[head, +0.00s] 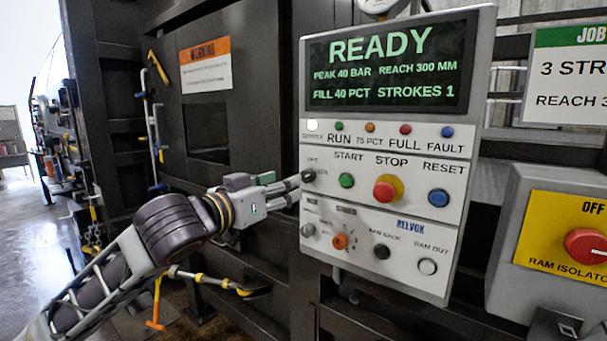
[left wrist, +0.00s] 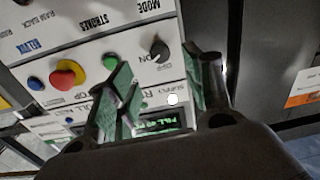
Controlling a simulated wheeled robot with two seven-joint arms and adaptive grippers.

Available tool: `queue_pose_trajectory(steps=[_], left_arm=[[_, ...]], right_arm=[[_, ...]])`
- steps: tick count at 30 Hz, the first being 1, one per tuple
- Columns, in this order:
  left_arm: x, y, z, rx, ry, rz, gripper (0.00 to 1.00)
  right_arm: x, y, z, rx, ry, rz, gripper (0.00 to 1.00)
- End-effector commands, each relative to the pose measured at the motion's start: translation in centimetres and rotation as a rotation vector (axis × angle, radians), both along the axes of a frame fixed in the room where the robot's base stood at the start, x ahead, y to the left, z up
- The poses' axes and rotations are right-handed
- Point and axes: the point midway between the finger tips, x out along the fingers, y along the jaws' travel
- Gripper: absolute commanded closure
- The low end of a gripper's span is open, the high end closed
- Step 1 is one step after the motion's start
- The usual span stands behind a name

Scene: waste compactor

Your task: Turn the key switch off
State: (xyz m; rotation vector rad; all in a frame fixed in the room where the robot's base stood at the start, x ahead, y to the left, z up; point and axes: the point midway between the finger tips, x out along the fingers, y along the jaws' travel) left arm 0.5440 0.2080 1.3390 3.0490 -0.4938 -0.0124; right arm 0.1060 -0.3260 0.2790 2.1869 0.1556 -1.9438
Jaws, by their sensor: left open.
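The key switch (head: 308,175) is a small black knob with OFF and ON labels at the upper left of the control panel's button area. My left gripper (head: 292,188) is at the panel's left edge, just beside the switch. In the left wrist view my left gripper (left wrist: 158,68) is open, with the knob seen between its two green-padded fingers. I cannot tell whether a finger touches it. The white supply lamp (head: 312,125) looks lit. My right gripper is out of view.
The panel (head: 452,200) also carries a green start button (head: 346,180), a red stop button (head: 386,189), a blue reset button (head: 438,198) and lower knobs. The screen (head: 390,62) reads READY.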

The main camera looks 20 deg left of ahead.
Motion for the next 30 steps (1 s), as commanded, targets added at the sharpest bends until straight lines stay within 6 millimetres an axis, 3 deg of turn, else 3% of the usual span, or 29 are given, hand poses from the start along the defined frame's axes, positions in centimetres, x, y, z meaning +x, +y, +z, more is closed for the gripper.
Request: queue_pose_trajectory(steps=[21, 30], left_arm=[[6.8, -2.3, 0.1, -0.001, 0.000, 0.000, 0.49], [8.3, -2.8, 0.0, 0.000, 0.001, 0.000, 0.49]], right_arm=[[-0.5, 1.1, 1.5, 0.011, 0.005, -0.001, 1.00], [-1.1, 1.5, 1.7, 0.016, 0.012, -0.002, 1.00]])
